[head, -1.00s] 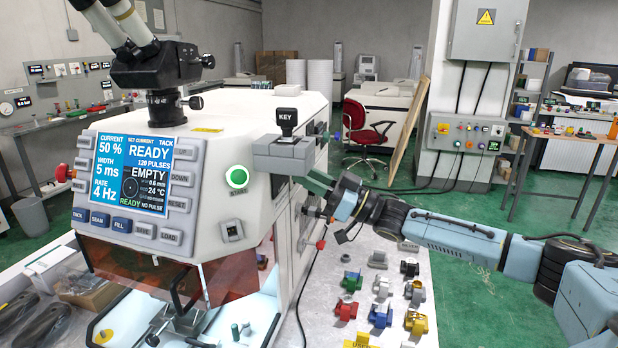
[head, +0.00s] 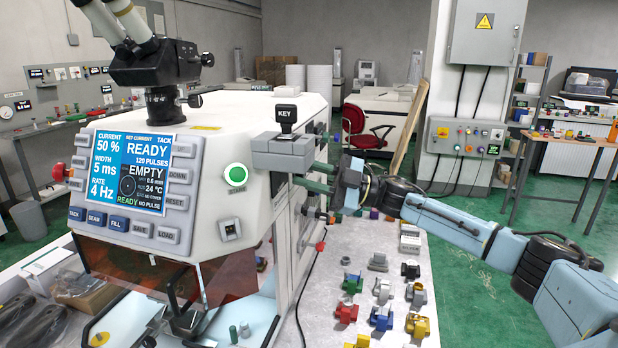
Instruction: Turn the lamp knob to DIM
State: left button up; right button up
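The welding machine (head: 245,120) stands at left centre, with a lit screen (head: 130,172) reading READY and EMPTY. I cannot make out a label reading DIM or tell which knob is the lamp knob. Small knobs and fittings show on its right side, including a red-tipped one (head: 320,246) low down and a dark one (head: 336,138) higher up. My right gripper (head: 318,177) comes in from the right, just under the grey KEY block. Its two dark green fingers are apart, pointing at the machine's side. Whether anything is between the fingertips is hidden. My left gripper is not in view.
The grey KEY block (head: 283,152) juts out just above my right gripper. Several coloured fittings, among them a blue one (head: 381,318), stand on the white tabletop (head: 322,322) below. A green round button (head: 235,177) sits on the machine's front.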

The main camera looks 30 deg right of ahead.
jog(key=shift+r+n+g, duration=0.1)
jog(key=shift+n+g, duration=0.8)
jog(key=shift+n, duration=1.2)
jog(key=o, duration=1)
jog(key=shift+d, duration=0.15)
jog(key=b+v, duration=0.2)
jog(key=v, duration=1.1)
jog(key=shift+s+d+r+b, duration=0.1)
jog(key=shift+d+r+b, duration=0.05)
jog(key=shift+b, duration=0.15)
